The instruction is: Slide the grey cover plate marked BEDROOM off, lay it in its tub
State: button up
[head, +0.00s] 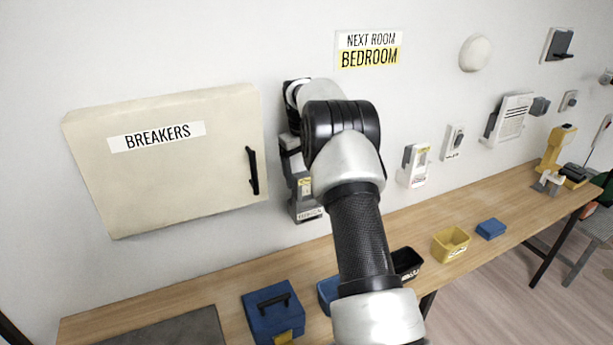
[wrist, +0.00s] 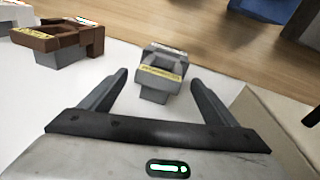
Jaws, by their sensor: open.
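A grey fixture with a yellow label (head: 296,165) hangs on the wall right of the breaker box, partly hidden by my arm. Its lettering is too small to read, so I cannot tell if it bears the plate marked BEDROOM. In the wrist view a grey block with a yellow label (wrist: 155,86) stands out from the white wall. My gripper (wrist: 160,77) is open and empty, its fingers either side of this block and apart from it. My arm hides the gripper in the head view. A black tub (head: 408,275) and a yellow tub (head: 451,250) stand on the bench; I cannot tell which is the plate's.
The cream BREAKERS box (head: 185,175) with a black handle is at left. A NEXT ROOM BEDROOM sign (head: 369,49) is above. A blue box (head: 270,318) stands on the wooden bench (head: 215,285). A brown fixture (wrist: 35,42) is at left in the wrist view.

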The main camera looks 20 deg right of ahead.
jog(key=shift+w+d+f, duration=0.1)
jog(key=shift+f, duration=0.75)
jog(key=shift+c, duration=0.3)
jog(key=shift+r, duration=0.1)
jog(key=c, duration=1.1)
